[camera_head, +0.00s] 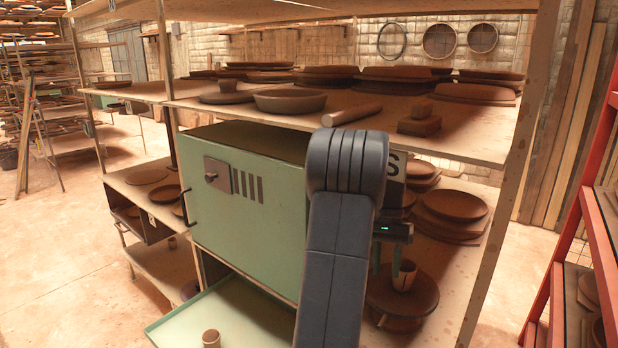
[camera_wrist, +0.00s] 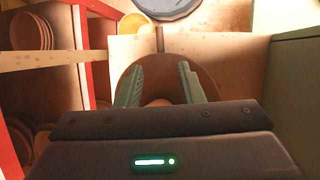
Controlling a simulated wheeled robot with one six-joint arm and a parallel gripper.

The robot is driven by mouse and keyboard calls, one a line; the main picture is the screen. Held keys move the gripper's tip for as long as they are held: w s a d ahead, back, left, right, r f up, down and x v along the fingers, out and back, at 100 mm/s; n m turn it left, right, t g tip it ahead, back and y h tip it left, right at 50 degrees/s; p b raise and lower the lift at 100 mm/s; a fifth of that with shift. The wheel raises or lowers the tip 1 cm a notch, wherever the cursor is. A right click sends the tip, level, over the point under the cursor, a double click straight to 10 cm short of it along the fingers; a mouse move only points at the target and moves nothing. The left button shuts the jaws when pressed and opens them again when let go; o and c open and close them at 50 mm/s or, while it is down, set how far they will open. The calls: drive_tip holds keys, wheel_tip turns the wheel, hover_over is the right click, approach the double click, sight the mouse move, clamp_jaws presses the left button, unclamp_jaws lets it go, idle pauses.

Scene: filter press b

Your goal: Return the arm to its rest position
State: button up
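My arm (camera_head: 340,240) is folded over in front of the green cabinet in the head view. My gripper (camera_wrist: 161,66) shows two green fingers spread apart in the wrist view. In the head view the gripper (camera_head: 388,262) points down at the cabinet's right side, partly hidden by my arm. A small tan cup (camera_head: 404,275) shows just below the fingers, over a stack of brown plates (camera_head: 412,297). I cannot tell whether the fingers touch it. In the wrist view a round brown plate (camera_wrist: 207,83) lies beyond the fingers.
The green cabinet (camera_head: 250,180) stands under a shelf board (camera_head: 460,130) carrying dishes. Its pale green tray (camera_head: 255,315) juts out low, with another cup (camera_head: 211,339) there. A shelf post (camera_head: 500,215) and a red rack (camera_head: 570,250) stand right. Floor is open at left.

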sight(385, 318)
drive_tip(key=p+x, duration=0.1)
drive_tip(key=x, duration=1)
drive_tip(key=shift+s+a+f, duration=0.1)
drive_tip(key=shift+s+f, duration=0.05)
drive_tip(key=shift+f, duration=0.15)
drive_tip(key=b+v, duration=0.1)
drive_tip(key=v, duration=1.3)
drive_tip(key=p+x, duration=0.1)
drive_tip(key=x, duration=1.3)
drive_tip(key=shift+s+d+n, duration=0.25)
drive_tip(key=shift+d+n, duration=0.1)
drive_tip(key=shift+n, duration=0.05)
